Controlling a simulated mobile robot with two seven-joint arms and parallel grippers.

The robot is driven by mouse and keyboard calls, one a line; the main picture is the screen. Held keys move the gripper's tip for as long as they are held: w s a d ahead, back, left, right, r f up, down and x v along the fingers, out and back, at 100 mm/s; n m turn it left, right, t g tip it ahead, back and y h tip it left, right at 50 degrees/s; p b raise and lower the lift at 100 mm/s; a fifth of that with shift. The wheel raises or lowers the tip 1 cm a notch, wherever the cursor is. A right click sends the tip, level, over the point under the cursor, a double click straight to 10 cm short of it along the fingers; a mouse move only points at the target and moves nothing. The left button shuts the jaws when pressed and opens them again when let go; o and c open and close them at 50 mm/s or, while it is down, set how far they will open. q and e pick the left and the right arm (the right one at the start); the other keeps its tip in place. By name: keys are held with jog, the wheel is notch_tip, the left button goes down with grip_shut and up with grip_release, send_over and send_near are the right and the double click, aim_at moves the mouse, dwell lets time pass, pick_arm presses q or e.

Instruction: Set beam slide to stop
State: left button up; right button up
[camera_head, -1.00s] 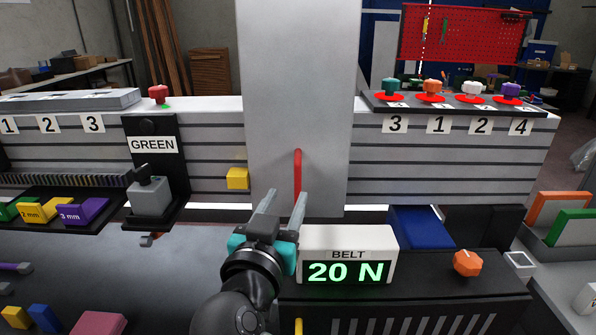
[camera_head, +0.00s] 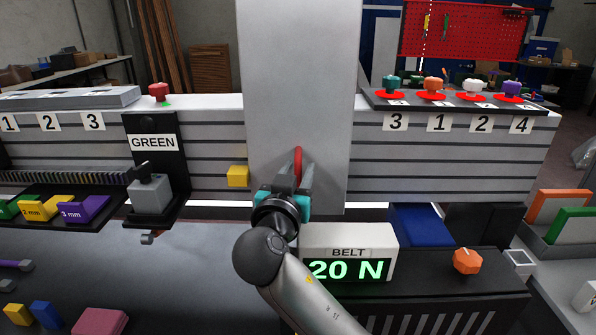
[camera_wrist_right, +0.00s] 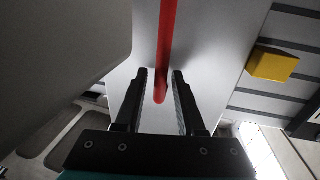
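A tall light-grey upright (camera_head: 297,75), which appears to be the slide, stands across the front of the grey slotted beam (camera_head: 450,170). A red bar handle (camera_head: 298,158) is on its front; it also shows in the wrist view (camera_wrist_right: 166,45). My left gripper is out of view.
A belt display (camera_head: 348,252) reading 20 N stands just below and right of my right gripper. A GREEN-labelled panel (camera_head: 152,165) with a grey block is left of the yellow block. Coloured knobs (camera_head: 433,85) stand on the beam's right top. The beam right of the upright is clear.

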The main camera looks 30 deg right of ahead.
grip_shut()
dwell(1.1)
